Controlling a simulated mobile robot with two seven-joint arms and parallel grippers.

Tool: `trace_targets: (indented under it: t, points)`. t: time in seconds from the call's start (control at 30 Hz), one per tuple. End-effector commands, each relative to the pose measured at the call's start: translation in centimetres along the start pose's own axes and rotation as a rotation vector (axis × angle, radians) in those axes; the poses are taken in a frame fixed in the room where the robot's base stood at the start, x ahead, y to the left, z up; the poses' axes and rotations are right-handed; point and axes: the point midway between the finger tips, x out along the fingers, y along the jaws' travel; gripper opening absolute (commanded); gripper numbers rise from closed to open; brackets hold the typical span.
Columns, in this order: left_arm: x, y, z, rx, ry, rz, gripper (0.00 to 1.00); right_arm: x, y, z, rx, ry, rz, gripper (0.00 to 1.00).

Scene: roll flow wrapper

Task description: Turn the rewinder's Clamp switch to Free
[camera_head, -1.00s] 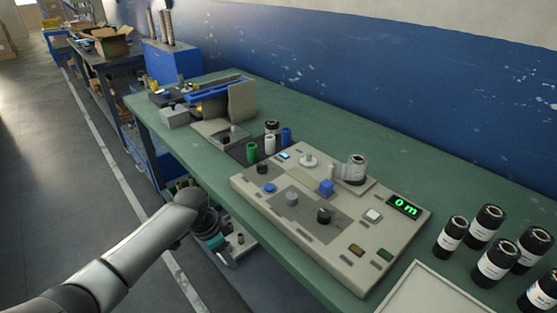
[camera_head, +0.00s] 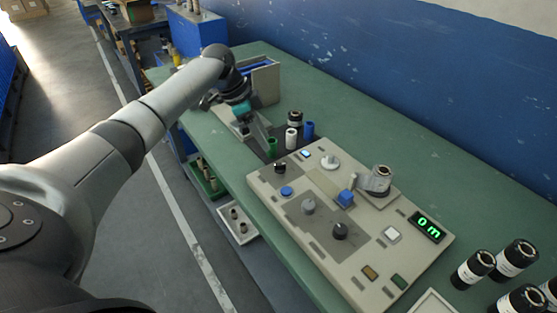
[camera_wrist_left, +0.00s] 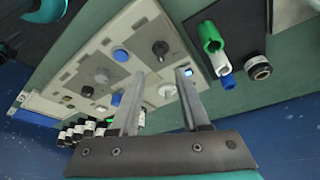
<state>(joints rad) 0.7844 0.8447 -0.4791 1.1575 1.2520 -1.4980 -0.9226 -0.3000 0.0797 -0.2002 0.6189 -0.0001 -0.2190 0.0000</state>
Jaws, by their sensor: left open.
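The rewinder (camera_head: 318,246) is a beige panel on the green table, with knobs, buttons and a display reading "0 m". A black knob (camera_head: 280,168) sits at its left end; it also shows in the left wrist view (camera_wrist_left: 160,48). A grey knob (camera_head: 308,206) and another black knob (camera_head: 340,230) lie further right. I cannot read the labels, so which one is Clamp is unclear. My left gripper (camera_head: 257,134) is open and empty, above the table left of the panel. In the left wrist view its fingers (camera_wrist_left: 161,75) are spread, with the panel beyond them. My right gripper is not in view.
Green (camera_head: 272,146), white (camera_head: 291,138) and blue (camera_head: 308,130) cylinders stand close to my left gripper, behind the panel's left end. A roll (camera_head: 378,180) stands on the panel. Several dark labelled rolls (camera_head: 474,268) stand at the right. The table behind the panel is clear.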

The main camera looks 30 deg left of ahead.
Motion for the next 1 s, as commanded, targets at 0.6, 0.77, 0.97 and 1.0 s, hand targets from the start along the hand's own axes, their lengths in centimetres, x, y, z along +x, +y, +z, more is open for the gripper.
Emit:
trace_targets:
  t: [0.6, 0.77, 0.97, 1.0]
  points:
    - [9.5, 0.0, 0.0, -0.001, 0.001, -0.001, 0.46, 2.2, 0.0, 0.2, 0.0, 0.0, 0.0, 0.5]
    - [9.6, 0.0, 0.0, -0.001, 0.0, -0.001, 0.46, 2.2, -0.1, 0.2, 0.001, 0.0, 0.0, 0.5]
    - [9.6, 0.0, 0.0, -0.001, 0.0, -0.001, 0.38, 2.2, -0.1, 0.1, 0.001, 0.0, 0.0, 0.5]
    - [9.6, 0.0, 0.0, -0.001, 0.0, -0.001, 0.34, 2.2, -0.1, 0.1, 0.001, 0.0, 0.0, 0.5]
